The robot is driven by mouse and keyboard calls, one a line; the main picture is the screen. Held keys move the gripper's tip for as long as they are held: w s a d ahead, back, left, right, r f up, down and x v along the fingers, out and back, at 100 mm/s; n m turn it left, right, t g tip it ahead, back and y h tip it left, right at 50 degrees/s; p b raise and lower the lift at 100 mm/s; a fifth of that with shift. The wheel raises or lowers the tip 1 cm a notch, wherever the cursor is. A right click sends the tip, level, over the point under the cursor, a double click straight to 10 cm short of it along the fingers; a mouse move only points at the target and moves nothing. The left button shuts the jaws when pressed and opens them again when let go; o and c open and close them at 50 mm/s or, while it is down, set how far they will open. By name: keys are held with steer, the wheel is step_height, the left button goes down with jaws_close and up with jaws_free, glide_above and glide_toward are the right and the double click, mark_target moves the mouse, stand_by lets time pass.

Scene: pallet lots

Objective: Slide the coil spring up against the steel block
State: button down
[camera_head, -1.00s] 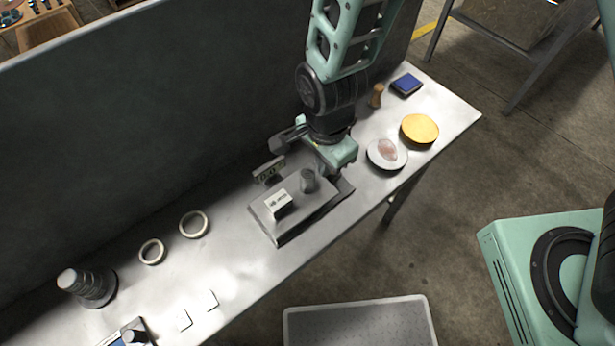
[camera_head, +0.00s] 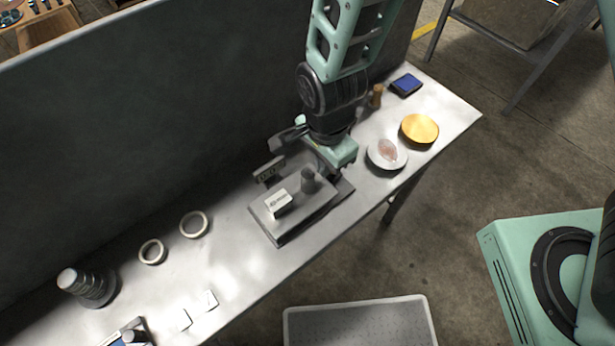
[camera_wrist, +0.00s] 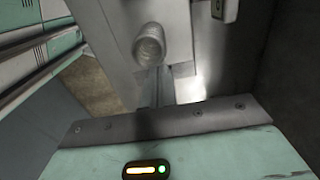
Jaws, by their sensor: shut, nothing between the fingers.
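The coil spring (camera_head: 309,182) is a small grey upright cylinder on a raised grey plate. In the wrist view the spring (camera_wrist: 149,46) shows from above, just ahead of my fingers. The steel block (camera_head: 279,203), a pale box with dark lettering on its side, sits on the same plate to the left of the spring. A narrow gap shows between them. My gripper (camera_head: 334,173) is shut and empty, low over the plate on the right side of the spring. In the wrist view my fingertips (camera_wrist: 156,78) are close to the spring; I cannot tell whether they touch it.
The grey plate (camera_head: 284,232) lies on the metal bench (camera_head: 245,262). A small sign (camera_head: 269,170) stands behind it. Two rings (camera_head: 194,225) lie to the left. A white dish (camera_head: 399,163), yellow disc (camera_head: 420,128) and wooden handle (camera_head: 376,96) are to the right. A dark wall rises behind.

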mark_target(312, 170)
steer(key=shift+f+b, duration=0.4)
steer(key=shift+f, duration=0.45)
steer(key=shift+s+a+p, duration=0.45)
steer(key=shift+s+a, duration=0.15)
steer(key=shift+a, duration=0.3)
steer(key=shift+s+a+p, duration=0.45)
steer(key=shift+s+a, duration=0.1)
steer(key=shift+a, duration=0.3)
stand_by(2.4)
steer(key=shift+w+d, duration=0.35)
steer(key=shift+d, duration=0.15)
stand_by(0.4)
step_height(312, 170, up, 8)
steer(key=p, duration=0.8)
stand_by(0.6)
